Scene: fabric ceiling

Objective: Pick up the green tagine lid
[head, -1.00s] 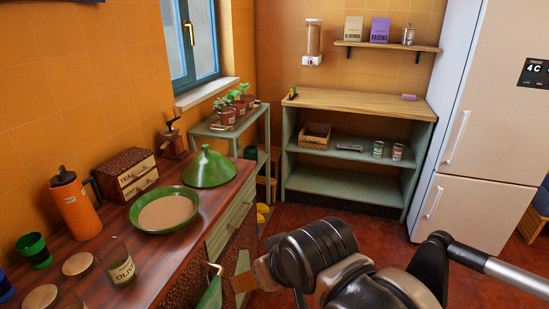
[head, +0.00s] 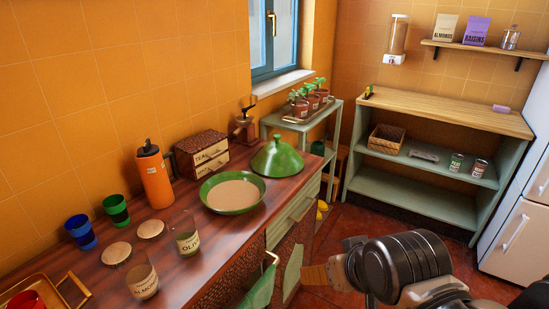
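The green tagine lid (head: 277,158) is a cone with a small knob. It sits upright on the dark wooden counter, near its far end. The green tagine base (head: 232,208), a shallow round dish with a tan inside, is just in front and left of it. The lid is beside the base, not on it. Parts of my arm (head: 405,266) show at the bottom right, well to the right of the lid and off the counter. I cannot make out my gripper's fingers in this view.
Behind the dish are an orange flask (head: 154,178), a tea box (head: 202,154) and a grinder (head: 244,127). Jars (head: 187,240), cups (head: 116,210) and a tray (head: 25,287) crowd the near left counter. A plant stand (head: 300,124) is beyond the lid.

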